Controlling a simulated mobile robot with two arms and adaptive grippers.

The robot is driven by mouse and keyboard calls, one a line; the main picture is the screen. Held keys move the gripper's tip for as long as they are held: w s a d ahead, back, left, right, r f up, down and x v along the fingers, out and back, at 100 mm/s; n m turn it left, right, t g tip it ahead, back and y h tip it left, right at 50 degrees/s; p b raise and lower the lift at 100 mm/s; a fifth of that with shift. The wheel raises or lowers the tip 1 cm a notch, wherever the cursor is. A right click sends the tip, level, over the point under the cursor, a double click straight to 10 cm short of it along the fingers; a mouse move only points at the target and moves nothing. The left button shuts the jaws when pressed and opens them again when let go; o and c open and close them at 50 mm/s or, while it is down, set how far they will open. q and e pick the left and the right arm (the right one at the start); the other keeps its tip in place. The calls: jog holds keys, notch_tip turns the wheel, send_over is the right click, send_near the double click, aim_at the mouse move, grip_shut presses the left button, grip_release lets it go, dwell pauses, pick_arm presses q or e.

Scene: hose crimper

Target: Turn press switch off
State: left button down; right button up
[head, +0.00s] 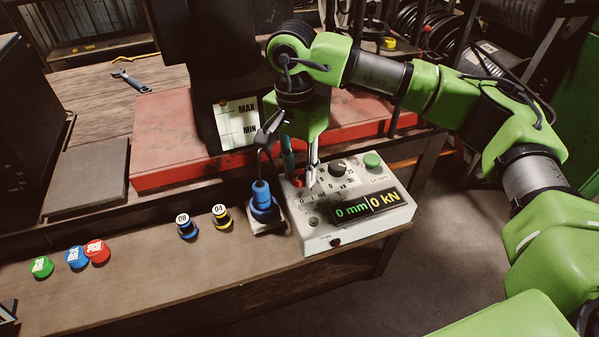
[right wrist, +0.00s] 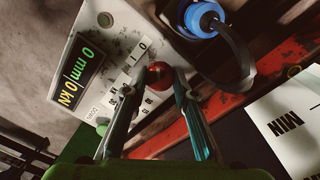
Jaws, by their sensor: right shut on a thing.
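The press's control box (head: 318,236) is pale grey and stands on the bench below the press. Its display reads 0 mm and 0 kN. A red knob (head: 299,181), near a 0 and 1 scale, sits at the box's upper left, partly hidden by my right gripper (head: 301,172). In the right wrist view, my right gripper (right wrist: 158,82) points at the box (right wrist: 122,35), with its two fingers shut on either side of the red knob (right wrist: 159,74). My left gripper is not in view.
A black dial (head: 338,167) and a green DOWN button (head: 372,160) are on the box. A blue plug with a cable (head: 262,197) stands just left of it. Several colored caps lie on the bench to the left. A wrench (head: 132,82) lies farther back.

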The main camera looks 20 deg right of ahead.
aim_at(296, 173)
dwell(0.4)
jog(key=o, duration=1.1)
jog(key=r, duration=1.2)
jog(key=shift+w+a, duration=0.25)
jog(key=shift+r, duration=0.1)
